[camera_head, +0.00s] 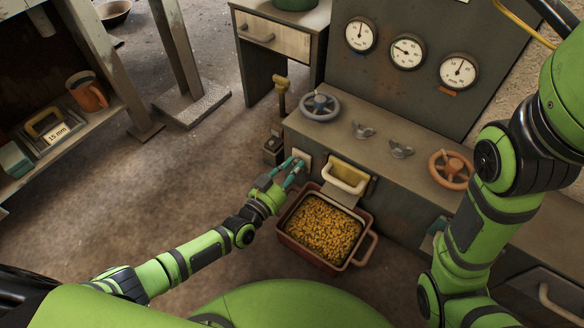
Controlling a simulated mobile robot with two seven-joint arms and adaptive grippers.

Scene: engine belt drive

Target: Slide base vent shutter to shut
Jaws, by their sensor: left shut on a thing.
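A small pale plate (305,157), which looks like the base vent shutter, is on the front face of the grey base (400,190), near its left end. My left gripper (293,164) reaches in from the lower left with its teal fingertips at the plate's left side. It is shut on a part there that the fingers mostly hide, seemingly the shutter. How far the shutter stands across its opening is too small to tell.
Right of the plate, a yellow chute with a cream rim (346,174) sits above a dark red bin (368,246) of yellow pellets. Handwheels (320,106) and wing nuts (401,150) stand on the base top.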

